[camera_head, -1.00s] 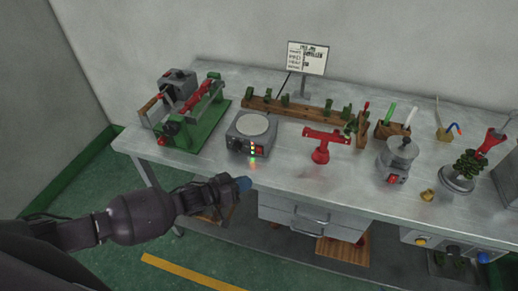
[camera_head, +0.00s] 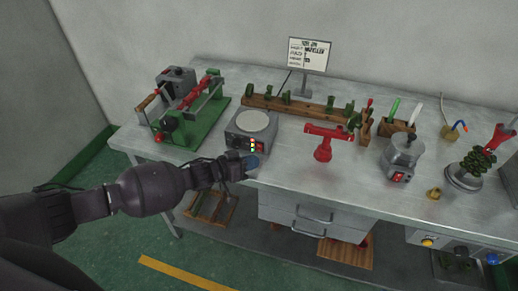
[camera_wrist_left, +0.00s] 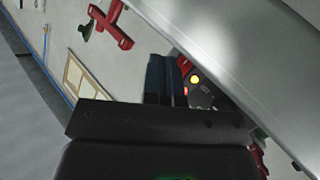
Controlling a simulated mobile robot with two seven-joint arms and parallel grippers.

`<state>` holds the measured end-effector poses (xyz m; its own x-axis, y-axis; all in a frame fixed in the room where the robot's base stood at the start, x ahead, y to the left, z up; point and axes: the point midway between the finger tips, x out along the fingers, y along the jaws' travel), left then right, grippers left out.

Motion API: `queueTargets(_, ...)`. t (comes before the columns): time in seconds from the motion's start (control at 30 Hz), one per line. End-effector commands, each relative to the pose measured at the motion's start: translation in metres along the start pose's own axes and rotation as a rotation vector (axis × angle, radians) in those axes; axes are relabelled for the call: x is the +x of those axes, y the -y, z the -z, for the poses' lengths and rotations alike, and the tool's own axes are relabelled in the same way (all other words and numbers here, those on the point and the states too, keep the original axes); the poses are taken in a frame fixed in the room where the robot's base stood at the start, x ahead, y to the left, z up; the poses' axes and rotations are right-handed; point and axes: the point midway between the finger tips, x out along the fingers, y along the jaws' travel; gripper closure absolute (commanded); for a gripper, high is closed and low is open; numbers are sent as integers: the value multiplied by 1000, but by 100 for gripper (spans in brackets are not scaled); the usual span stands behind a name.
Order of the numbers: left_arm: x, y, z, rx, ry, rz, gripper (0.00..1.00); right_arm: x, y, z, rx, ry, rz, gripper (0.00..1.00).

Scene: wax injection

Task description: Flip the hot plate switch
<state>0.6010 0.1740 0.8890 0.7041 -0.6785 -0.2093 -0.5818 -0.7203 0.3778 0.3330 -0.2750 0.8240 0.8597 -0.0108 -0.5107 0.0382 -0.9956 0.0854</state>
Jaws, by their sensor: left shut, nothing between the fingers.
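The hot plate (camera_head: 240,138) is a grey box with a round pale top, standing near the front edge of the table. Its front has small lit lamps and a red switch (camera_head: 260,147) at the right side. My left gripper (camera_head: 251,162) is shut and empty, with its blue tips just in front of and below that front panel. In the left wrist view, the shut fingers (camera_wrist_left: 166,80) point toward a dark panel with a glowing yellow lamp (camera_wrist_left: 195,79). The fingers partly cover the panel, and I cannot tell whether they touch it or which way the switch sits.
A green-based machine (camera_head: 185,125) stands left of the hot plate. A red stand (camera_head: 325,142) is to the right, and a grey pot (camera_head: 401,155) farther right. A wooden rack (camera_head: 295,105) lies behind. Drawers (camera_head: 300,212) hang under the table (camera_head: 285,170).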

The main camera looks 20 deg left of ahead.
Motion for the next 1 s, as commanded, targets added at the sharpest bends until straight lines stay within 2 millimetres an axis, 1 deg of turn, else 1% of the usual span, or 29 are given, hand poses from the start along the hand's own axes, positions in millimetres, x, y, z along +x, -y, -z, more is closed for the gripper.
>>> queueTargets(0.1, 7, 6, 5, 3, -1, 0, 100, 2, 0, -5, -1, 4, 0, 10)
queueTargets(0.23, 11, 9, 9, 2, -1, 0, 100, 2, 0, -10, -1, 9, -1, 10)
queueTargets(0.57, 13, 9, 11, 1, -1, 0, 100, -2, -1, -21, 1, 31, -3, 10)
queueTargets(0.77, 13, 9, 11, 1, -1, 0, 100, -2, -1, -20, 1, 30, -3, 10)
queueTargets(1.0, 13, 9, 11, 1, -1, 0, 100, 1, 0, -14, 0, 18, -1, 10)
